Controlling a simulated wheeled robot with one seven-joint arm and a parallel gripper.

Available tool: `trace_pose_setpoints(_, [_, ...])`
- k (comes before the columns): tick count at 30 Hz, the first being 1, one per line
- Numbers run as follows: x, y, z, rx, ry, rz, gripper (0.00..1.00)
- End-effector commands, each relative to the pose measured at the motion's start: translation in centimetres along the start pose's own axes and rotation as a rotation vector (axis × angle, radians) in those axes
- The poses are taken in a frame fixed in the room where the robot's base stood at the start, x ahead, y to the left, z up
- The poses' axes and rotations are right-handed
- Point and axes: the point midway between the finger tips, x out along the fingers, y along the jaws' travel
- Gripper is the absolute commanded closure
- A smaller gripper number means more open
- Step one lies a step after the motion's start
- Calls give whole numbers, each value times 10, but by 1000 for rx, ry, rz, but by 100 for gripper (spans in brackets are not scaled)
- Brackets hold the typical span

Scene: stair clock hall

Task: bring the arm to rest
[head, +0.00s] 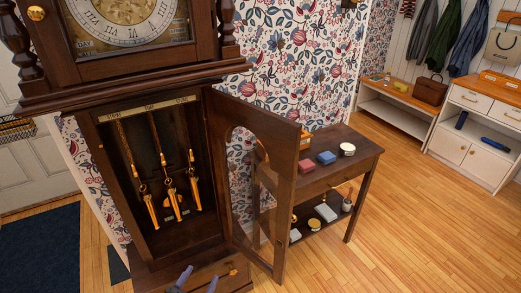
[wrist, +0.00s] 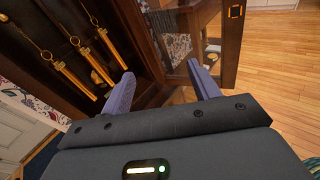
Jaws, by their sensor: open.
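My gripper (wrist: 163,92) is open and empty in the wrist view, its two purple fingers wide apart in front of the clock case. In the head view its fingertips (head: 196,281) show at the bottom edge, low in front of the case. The tall dark wooden clock (head: 235,72) stands at the left. Its glazed trunk door (head: 287,190) is swung open to the right. Inside hang brass weights (head: 171,200) on chains, under a label strip. The weights also show in the wrist view (wrist: 75,78). The rest of my arm is out of the head view.
White cabinets and hanging coats are at the far right. The wooden floor (head: 420,235) at right is clear.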

Motion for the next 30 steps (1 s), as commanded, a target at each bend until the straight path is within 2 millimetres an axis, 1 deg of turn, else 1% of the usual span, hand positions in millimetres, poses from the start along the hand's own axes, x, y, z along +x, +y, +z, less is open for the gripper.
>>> trace_pose_setpoints(1, [8, -9, 9, 24, 18, -53, 39])
trace_pose_setpoints(5, [28, -40, 28, 103, 75, -217, 39])
trace_pose_setpoints(8, [44, -73, 47, 197, 135, -387, 39])
trace_pose_setpoints(9, [49, -88, 54, 242, 161, -461, 39])
trace_pose_setpoints(12, [57, -122, 72, 362, 223, -639, 39])
trace_pose_setpoints(15, [59, -151, 88, 493, 279, -804, 39])
trace_pose_setpoints(18, [58, -177, 103, 636, 328, -958, 39])
trace_pose_setpoints(21, [54, -198, 118, 790, 368, -1101, 39])
trace_pose_setpoints(25, [48, -219, 139, 1008, 407, -1264, 39])
trace_pose_setpoints(30, [42, -239, 169, 1317, 428, -1437, 39])
